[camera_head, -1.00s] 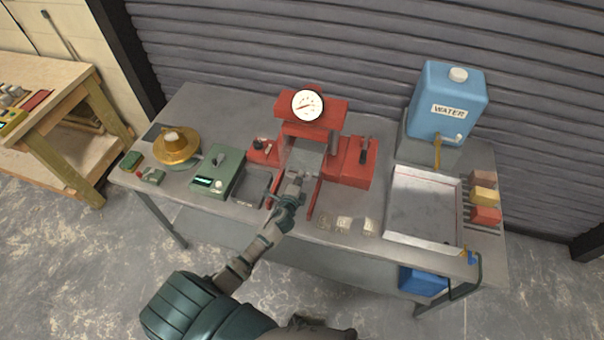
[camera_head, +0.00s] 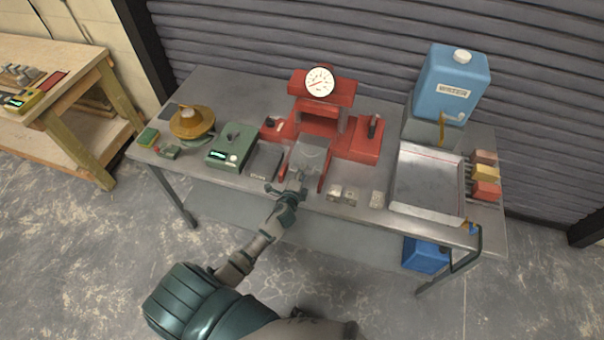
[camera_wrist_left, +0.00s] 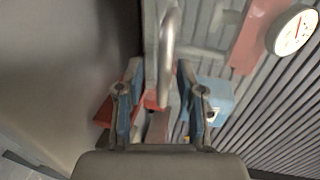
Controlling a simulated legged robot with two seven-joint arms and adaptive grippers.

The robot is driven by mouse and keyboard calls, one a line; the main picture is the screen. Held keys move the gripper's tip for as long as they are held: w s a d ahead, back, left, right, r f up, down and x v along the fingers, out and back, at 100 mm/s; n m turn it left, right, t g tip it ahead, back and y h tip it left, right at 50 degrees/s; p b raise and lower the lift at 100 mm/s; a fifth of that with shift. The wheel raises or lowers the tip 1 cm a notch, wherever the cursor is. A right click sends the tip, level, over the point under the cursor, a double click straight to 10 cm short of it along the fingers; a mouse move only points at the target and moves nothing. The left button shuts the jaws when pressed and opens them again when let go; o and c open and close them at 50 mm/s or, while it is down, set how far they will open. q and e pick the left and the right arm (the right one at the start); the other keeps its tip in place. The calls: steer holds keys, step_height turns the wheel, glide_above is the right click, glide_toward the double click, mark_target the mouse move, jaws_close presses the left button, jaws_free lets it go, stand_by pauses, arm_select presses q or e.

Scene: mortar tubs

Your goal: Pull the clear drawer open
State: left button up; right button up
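The clear drawer (camera_head: 309,157) is a see-through panel at the front of the red press, between two red rails. It stands out from under the gauge, with a gap behind it. My left gripper (camera_head: 291,186) is at its front edge, over the front edge of the bench. In the left wrist view, my left gripper's fingers (camera_wrist_left: 160,72) stand on both sides of the drawer's pale handle (camera_wrist_left: 169,45) and appear to close on it. The exact finger contact is hard to see. My right gripper is not in view.
The red press (camera_head: 322,95) carries a round gauge. A green box (camera_head: 232,148) and a brass bowl (camera_head: 192,122) stand left on the bench. Small cubes (camera_head: 350,194), a metal tray (camera_head: 428,184) and a blue water tank (camera_head: 452,85) are to the right.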

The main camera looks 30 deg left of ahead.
arm_select(q)
steer(key=shift+s+d, duration=0.1)
steer(key=shift+d, duration=0.1)
steer(key=v, duration=1.1)
steer(key=shift+s, duration=0.4)
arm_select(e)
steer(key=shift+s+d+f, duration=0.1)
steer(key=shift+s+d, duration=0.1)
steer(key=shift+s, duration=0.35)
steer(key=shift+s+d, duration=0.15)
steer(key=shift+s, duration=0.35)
arm_select(q)
steer(key=shift+r, duration=0.1)
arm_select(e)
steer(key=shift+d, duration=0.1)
